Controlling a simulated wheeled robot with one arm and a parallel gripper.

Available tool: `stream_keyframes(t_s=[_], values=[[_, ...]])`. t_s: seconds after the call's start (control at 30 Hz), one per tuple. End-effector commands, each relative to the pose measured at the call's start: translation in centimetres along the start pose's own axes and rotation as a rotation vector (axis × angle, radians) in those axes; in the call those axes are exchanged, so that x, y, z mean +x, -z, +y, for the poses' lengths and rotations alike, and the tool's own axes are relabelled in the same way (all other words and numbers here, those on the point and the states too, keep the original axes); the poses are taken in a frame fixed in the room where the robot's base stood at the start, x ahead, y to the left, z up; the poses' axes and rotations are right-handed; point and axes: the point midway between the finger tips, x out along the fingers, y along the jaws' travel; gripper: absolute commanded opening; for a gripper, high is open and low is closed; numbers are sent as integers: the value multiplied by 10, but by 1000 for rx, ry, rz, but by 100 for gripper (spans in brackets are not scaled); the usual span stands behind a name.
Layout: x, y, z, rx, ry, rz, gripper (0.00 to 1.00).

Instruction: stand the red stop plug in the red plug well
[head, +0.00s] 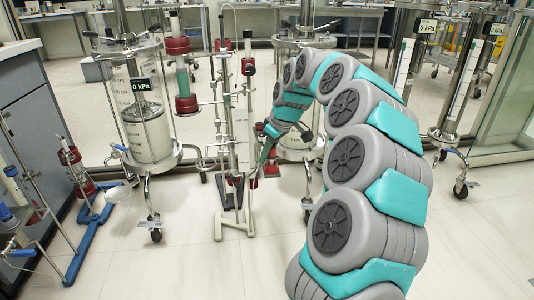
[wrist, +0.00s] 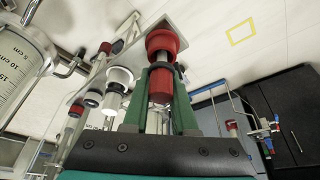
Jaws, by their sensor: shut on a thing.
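My gripper (wrist: 165,72) has its two green fingers shut on a red cylinder, the red stop plug (wrist: 160,90), in the wrist view. A wider flared red cup (wrist: 162,42) sits just past the fingertips, in line with the plug, beside a pale plate. I cannot tell whether this cup is the red plug well or part of the plug, nor whether the plug is seated. In the head view my gripper (head: 265,152) is low at the right side of the slim column stand, and the plug is mostly hidden. A red piece (head: 271,170) shows just below it.
The slim stand (head: 237,190) stands mid-floor. A wheeled glass column (head: 145,105) is close on its left, another wheeled column (head: 300,145) behind my arm. A blue-footed stand (head: 85,225) is at left. Front floor is clear.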

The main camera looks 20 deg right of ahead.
Motion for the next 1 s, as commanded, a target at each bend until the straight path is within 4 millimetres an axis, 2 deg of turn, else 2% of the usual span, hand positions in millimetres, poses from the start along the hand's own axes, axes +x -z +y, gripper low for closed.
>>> stream_keyframes(t_s=[0.47,0.5,0.8,1.0], values=[[11,-4,0,0,0,0,0],[11,-4,0,0,0,0,26],[10,-4,0,0,0,1,60],[10,-4,0,0,0,1,60]])
